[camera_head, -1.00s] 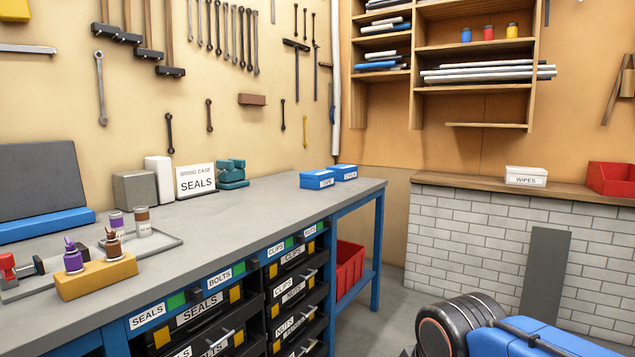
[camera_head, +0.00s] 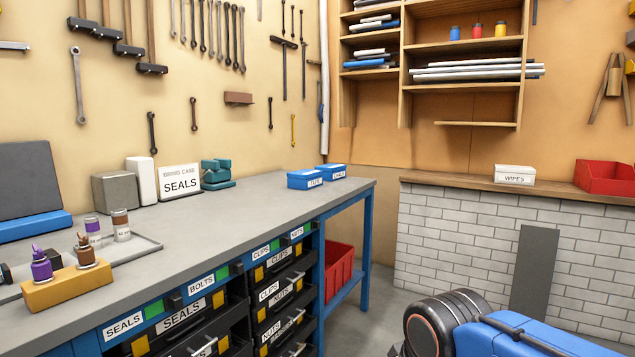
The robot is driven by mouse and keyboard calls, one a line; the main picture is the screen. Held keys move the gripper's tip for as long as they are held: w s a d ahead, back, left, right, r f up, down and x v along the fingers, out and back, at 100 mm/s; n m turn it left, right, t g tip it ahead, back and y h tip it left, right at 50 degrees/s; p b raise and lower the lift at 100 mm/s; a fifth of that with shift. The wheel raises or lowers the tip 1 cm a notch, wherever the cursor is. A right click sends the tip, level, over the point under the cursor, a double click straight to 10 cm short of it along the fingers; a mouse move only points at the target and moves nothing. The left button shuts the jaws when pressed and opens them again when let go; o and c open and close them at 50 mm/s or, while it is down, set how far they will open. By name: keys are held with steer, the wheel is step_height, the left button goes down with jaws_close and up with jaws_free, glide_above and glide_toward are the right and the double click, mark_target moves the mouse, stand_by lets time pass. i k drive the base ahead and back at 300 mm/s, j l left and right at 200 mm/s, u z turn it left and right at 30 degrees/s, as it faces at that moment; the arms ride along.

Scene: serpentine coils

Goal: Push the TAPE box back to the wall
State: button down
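The TAPE box (camera_head: 305,180) is a small blue box with a white label. It sits near the far right end of the grey workbench top (camera_head: 225,216), toward the front of a second blue box (camera_head: 331,171) whose label is hard to read. The two boxes are close together; I cannot tell if they touch. The tan wall (camera_head: 200,60) with hanging tools rises behind the bench. My gripper is not in view.
On the bench stand a SEALS sign (camera_head: 180,182), a teal vise-like tool (camera_head: 217,174), a grey block (camera_head: 115,188) and a yellow holder (camera_head: 66,285) with bottles. Drawers fill the bench front. A WIPES box (camera_head: 514,174) and red bin (camera_head: 604,176) sit on the brick ledge.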

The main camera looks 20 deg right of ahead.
mark_target(304, 180)
steer(key=i+l, duration=0.8)
steer(key=l, duration=0.2)
steer(key=i+l, duration=0.35)
steer(key=l, duration=0.15)
steer(key=i+u, duration=0.05)
